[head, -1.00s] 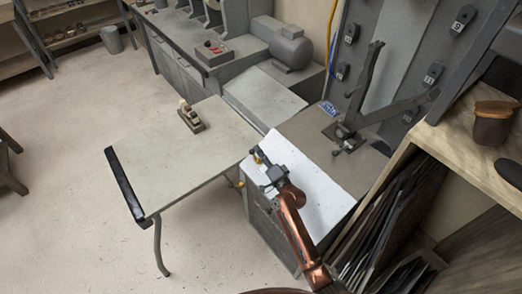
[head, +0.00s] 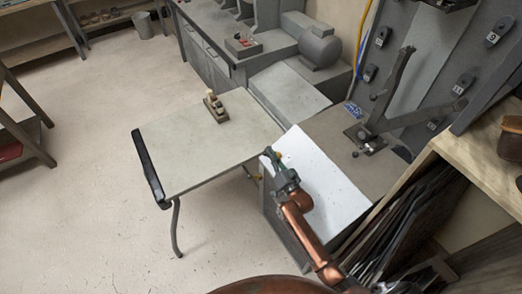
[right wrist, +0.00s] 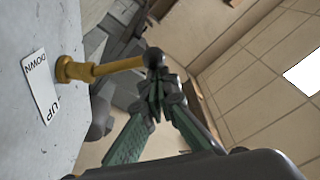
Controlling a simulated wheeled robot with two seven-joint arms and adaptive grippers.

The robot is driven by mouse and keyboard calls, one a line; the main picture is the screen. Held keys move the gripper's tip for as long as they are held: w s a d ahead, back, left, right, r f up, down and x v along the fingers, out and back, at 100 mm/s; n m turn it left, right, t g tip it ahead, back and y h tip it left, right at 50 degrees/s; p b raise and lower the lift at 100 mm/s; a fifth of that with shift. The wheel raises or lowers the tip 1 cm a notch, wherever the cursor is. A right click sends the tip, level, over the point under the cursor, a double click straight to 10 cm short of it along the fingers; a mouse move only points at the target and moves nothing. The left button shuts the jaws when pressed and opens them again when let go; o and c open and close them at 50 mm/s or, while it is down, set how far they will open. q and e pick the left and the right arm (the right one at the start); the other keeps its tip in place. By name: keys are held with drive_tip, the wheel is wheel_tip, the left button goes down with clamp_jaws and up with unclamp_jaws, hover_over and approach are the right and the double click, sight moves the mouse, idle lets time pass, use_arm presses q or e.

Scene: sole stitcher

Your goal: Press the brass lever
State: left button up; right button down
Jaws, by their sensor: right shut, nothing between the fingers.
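The brass lever (right wrist: 110,67) shows in the right wrist view. It sticks out to the right from a grey panel, with a dark round knob (right wrist: 155,58) at its free end. A white label (right wrist: 40,88) reading "DOWN" and "UP" is on the panel beside its base. My right gripper (right wrist: 156,88) is shut and empty, its fingertips close to the knob; I cannot tell whether they touch. In the head view my right gripper (head: 270,156) is by the white-topped cabinet (head: 330,180), and a small brass-coloured bit shows beside it. My left gripper is out of view.
A grey-topped table (head: 205,150) with a black edge strip stands left of the cabinet, holding a small block (head: 215,108). A grey lever stand (head: 368,138) is behind the cabinet. A wooden shelf (head: 470,150) stands at the right.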

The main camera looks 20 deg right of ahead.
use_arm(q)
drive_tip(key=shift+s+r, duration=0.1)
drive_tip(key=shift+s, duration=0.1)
use_arm(e)
drive_tip(key=shift+s+f, duration=0.1)
drive_tip(key=shift+f, duration=0.05)
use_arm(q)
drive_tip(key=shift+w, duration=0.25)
use_arm(e)
drive_tip(key=shift+a, duration=0.1)
use_arm(q)
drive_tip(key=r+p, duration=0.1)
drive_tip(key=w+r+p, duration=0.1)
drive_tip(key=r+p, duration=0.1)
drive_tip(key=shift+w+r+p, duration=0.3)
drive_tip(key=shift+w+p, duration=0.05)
drive_tip(key=shift+p, duration=0.05)
use_arm(e)
drive_tip(key=s+d+r, duration=0.2)
drive_tip(key=s+d, duration=0.1)
drive_tip(key=s, duration=0.5)
drive_tip(key=shift+s+d, duration=0.2)
drive_tip(key=shift+s, duration=0.1)
drive_tip(key=shift+r, duration=0.1)
